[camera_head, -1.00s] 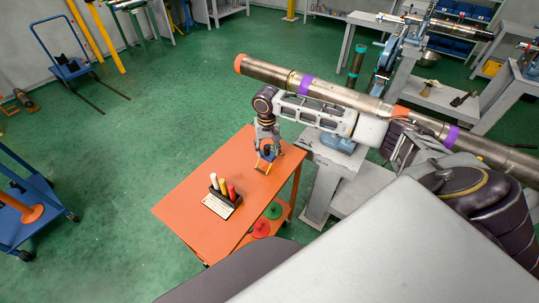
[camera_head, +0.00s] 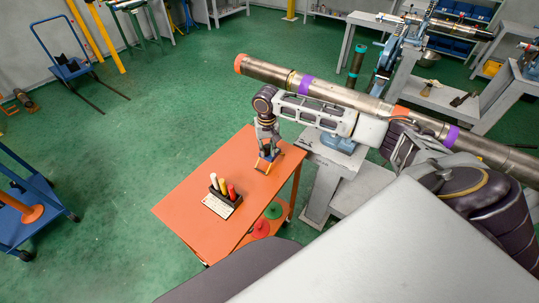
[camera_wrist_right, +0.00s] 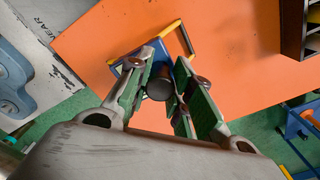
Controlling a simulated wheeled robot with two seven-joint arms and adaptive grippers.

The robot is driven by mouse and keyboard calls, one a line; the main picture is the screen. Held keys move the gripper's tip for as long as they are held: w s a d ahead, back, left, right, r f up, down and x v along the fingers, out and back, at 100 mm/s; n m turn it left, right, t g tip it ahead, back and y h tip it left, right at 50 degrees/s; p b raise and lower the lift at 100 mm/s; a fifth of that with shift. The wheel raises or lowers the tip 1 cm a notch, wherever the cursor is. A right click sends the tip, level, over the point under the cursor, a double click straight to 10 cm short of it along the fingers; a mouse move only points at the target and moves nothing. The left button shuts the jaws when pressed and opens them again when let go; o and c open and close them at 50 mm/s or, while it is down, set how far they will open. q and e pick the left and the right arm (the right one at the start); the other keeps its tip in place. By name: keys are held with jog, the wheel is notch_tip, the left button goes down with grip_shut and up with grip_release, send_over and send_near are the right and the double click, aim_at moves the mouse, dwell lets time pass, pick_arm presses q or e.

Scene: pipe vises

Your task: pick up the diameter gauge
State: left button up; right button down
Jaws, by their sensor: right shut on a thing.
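The diameter gauge is a small blue and yellow frame with a dark round handle (camera_wrist_right: 160,84). It is at the far end of the orange table top (camera_head: 205,200). My right gripper (camera_head: 268,147) points down over it; its yellow part (camera_head: 263,168) shows below the fingers in the head view. In the right wrist view, the green-padded fingers of my right gripper (camera_wrist_right: 162,88) are shut on the dark handle from both sides. The fingers hide part of the gauge. I cannot tell whether it still touches the table. My left gripper is not in view.
A dark rack with white, yellow and red markers (camera_head: 225,192) stands near the middle of the table. A long steel pipe (camera_head: 330,90) with purple bands runs just behind my right arm, above a grey bench (camera_head: 325,185). Open floor lies to the left.

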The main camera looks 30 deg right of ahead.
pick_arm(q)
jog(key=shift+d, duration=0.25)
pick_arm(e)
jog(key=shift+r, duration=0.15)
jog(key=shift+r, duration=0.55)
notch_tip(320, 180, up, 8)
jog(key=shift+f, duration=0.2)
jog(key=shift+r, duration=0.55)
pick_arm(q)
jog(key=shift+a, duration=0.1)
